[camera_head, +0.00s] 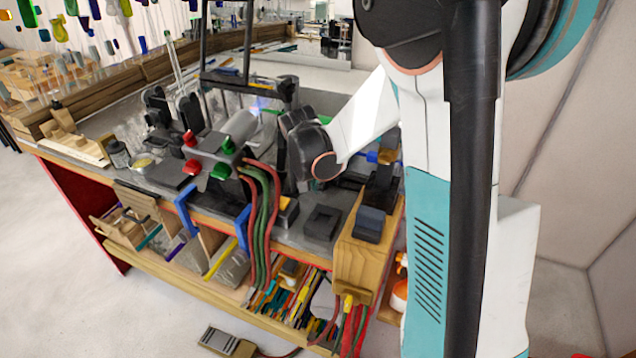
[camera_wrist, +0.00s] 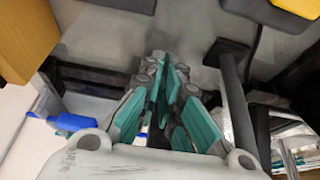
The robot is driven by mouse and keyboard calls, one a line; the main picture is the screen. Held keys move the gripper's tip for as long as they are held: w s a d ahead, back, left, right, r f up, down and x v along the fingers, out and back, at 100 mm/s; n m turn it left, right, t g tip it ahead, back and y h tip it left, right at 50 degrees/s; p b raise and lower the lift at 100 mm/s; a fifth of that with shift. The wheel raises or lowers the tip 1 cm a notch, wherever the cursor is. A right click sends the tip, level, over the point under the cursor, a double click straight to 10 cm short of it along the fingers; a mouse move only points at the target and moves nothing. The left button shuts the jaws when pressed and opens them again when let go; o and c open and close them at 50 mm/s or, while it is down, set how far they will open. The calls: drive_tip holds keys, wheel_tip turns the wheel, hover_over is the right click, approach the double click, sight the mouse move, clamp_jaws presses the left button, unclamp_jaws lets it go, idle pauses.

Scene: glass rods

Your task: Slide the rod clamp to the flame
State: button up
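A pair of black rounded holders (camera_head: 188,110) stands on the left of the bench, with thin glass rods (camera_head: 178,65) rising behind them. I cannot tell for sure that they are the rod clamp. A faint bluish-violet glow (camera_head: 262,104), perhaps the flame, shows near the grey cylinder of the burner, which has red and green knobs (camera_head: 228,146). My arm reaches over the bench right of the burner; its dark end hides my gripper in the head view. In the wrist view my gripper (camera_wrist: 168,74) has its teal-padded fingers close together. Whether anything is between them is unclear.
A black post (camera_wrist: 236,100) stands just right of my fingers in the wrist view. A wooden block (camera_wrist: 25,38) is at the upper left. Red and green hoses (camera_head: 262,215) hang over the bench's front edge. A black frame (camera_head: 245,80) rises behind the burner.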

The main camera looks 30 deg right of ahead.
drive_tip(key=o, duration=0.8)
drive_tip(key=shift+s+d, duration=0.1)
drive_tip(key=shift+s, duration=0.05)
drive_tip(key=shift+o, duration=0.2)
drive_tip(key=shift+r, duration=0.1)
drive_tip(key=shift+w+r, duration=0.15)
drive_tip(key=shift+w, duration=0.1)
drive_tip(key=v, duration=1.1)
drive_tip(key=shift+s+r, duration=0.25)
drive_tip(key=shift+s, duration=0.2)
